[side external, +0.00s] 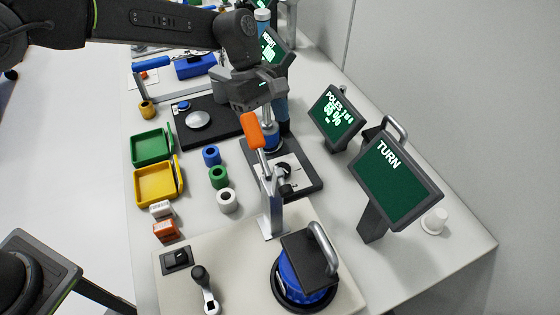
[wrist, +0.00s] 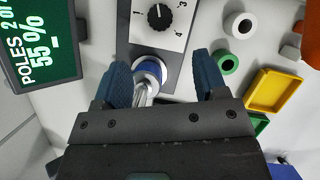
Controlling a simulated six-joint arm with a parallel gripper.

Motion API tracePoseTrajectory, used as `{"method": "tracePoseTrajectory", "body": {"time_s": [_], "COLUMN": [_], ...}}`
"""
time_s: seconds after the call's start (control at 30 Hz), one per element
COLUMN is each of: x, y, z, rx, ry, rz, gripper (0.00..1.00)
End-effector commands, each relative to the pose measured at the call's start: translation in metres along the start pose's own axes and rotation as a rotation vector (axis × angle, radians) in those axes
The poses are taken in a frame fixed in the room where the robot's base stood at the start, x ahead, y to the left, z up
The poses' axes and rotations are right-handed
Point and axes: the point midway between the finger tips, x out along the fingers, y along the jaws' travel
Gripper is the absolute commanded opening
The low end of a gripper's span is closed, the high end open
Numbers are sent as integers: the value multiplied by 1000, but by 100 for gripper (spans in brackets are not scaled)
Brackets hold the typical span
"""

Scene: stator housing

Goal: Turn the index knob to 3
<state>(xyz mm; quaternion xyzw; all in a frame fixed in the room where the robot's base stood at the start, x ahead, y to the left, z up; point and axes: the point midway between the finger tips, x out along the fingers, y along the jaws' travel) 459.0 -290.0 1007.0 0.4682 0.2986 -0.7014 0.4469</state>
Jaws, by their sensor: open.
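The index knob (wrist: 158,18) is black and round on a white dial plate (wrist: 172,42) with printed numbers, at the top of the wrist view. A 3 and a 4 are legible right of the knob; which number its pointer marks is hard to tell. In the side view the knob (side external: 284,169) is small, behind the orange-handled clamp. My gripper (wrist: 162,80) is open, its two blue fingers apart and short of the knob. A blue ring with a metal rod (wrist: 150,68) shows between the fingers; they do not visibly grip it.
An orange-handled clamp (side external: 253,131) stands near the knob. Blue, green and white rings (side external: 218,177) stand to its left, beside green and yellow trays (side external: 157,186). A screen reading TURN (side external: 398,178) and a POLES screen (side external: 335,116) stand to the right.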

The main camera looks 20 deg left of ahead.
Motion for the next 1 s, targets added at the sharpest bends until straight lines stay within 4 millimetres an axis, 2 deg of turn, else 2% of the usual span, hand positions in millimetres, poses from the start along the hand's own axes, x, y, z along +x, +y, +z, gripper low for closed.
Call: {"method": "tracePoseTrajectory", "body": {"time_s": [0.03, 0.3, 0.5, 0.7, 0.97, 1.0], "x": [12, 67, 95, 106, 106, 106], "y": [-1, -1, -1, 0, 0, 0], "z": [0, 0, 0, 0, 0, 0], "rx": [-1, 1, 2, 3, 3, 2], "ry": [-1, -1, 0, 0, 0, 0], "rz": [-6, -4, -1, 1, 1, 1], "gripper": [66, 66, 66, 66, 66, 62]}}
